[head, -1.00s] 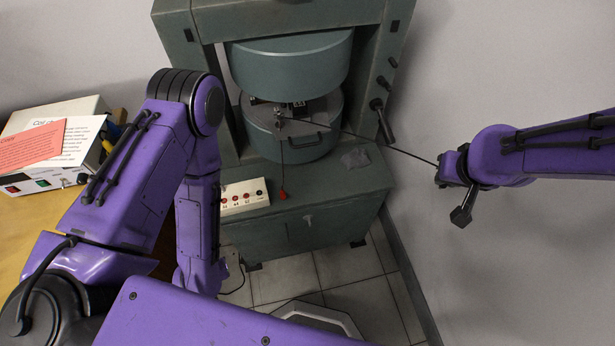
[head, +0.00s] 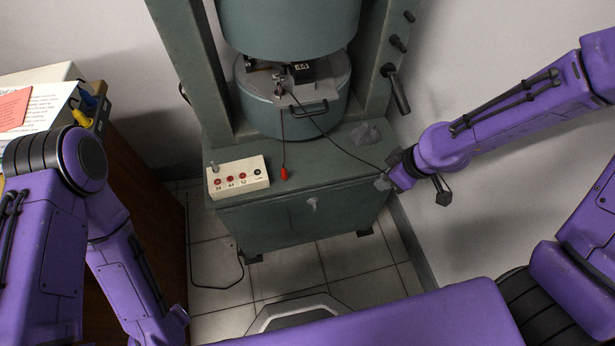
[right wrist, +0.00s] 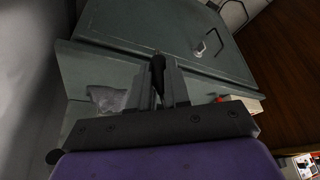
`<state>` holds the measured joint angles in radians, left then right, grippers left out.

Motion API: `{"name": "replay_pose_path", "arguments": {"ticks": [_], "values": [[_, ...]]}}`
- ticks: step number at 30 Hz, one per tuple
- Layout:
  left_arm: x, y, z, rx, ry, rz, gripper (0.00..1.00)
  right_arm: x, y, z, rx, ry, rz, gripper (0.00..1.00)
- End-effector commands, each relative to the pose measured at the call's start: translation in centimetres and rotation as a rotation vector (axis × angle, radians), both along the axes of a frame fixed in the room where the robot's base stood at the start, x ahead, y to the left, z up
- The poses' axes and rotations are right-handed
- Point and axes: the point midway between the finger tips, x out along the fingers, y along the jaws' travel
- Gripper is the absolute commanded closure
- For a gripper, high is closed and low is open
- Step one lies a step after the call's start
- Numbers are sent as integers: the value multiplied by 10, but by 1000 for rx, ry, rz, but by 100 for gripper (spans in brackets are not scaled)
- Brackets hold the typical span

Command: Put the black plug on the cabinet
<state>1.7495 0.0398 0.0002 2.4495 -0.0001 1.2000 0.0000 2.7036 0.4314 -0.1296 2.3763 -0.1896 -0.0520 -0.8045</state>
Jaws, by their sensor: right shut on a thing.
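The green cabinet (head: 270,222) stands below the large magnet, and its front also shows in the right wrist view (right wrist: 130,25). My right gripper (head: 384,182) is at the right front corner of the cabinet top. In the right wrist view, its fingers (right wrist: 161,88) are shut on the black plug (right wrist: 157,68), a dark slim piece between them. The plug's thin black cable (head: 335,143) runs from the magnet gap to this gripper. I cannot tell whether the plug touches the cabinet. My left arm shows at the left, but its gripper is out of view.
A white socket box (head: 238,178) and a red plug (head: 284,174) on its lead lie on the cabinet top. A grey crumpled piece (head: 365,134) lies at the right. The top's front right is mostly clear. A wooden desk (head: 125,190) stands at the left.

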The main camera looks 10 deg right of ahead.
Motion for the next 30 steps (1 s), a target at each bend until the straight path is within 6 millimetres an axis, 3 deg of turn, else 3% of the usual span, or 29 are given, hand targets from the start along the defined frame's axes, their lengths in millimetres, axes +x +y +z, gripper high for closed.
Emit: {"name": "replay_pose_path", "arguments": {"ticks": [1,4,16,26,30], "values": [[0,0,-9,0,0,0,54,-5,1,-13,7,-3,28,100],[0,0,-10,0,0,0,54,0,7,-17,4,-9,64,100],[0,0,-16,0,0,0,54,84,84,-14,3,-9,64,100],[0,0,-19,0,0,0,54,125,121,-14,5,-10,64,100],[0,0,-23,0,0,0,54,124,121,-29,7,-6,60,100]]}}
